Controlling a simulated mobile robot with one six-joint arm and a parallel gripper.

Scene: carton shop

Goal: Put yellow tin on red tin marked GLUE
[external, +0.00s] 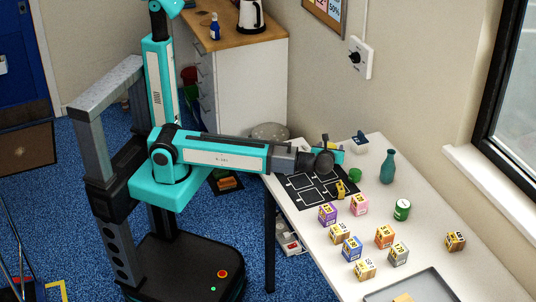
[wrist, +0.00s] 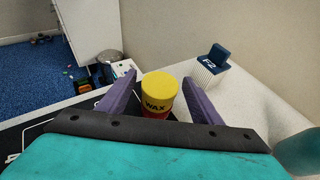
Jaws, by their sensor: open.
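The yellow tin (wrist: 158,90), marked WAX, stands upright between my gripper's fingers in the wrist view. A red surface (wrist: 157,115) shows directly beneath it, as of a red tin under it; most of this is hidden by my gripper's body, and no GLUE label can be read. My gripper (wrist: 160,76) is open, with one purple-grey finger on each side of the yellow tin and a gap to each. In the external view my arm reaches over the far end of the white table and hides most of the tins.
A dark mat with white outlines (external: 305,187) lies below my arm. A blue block on a ribbed white holder (wrist: 205,75) stands just right of the tins.

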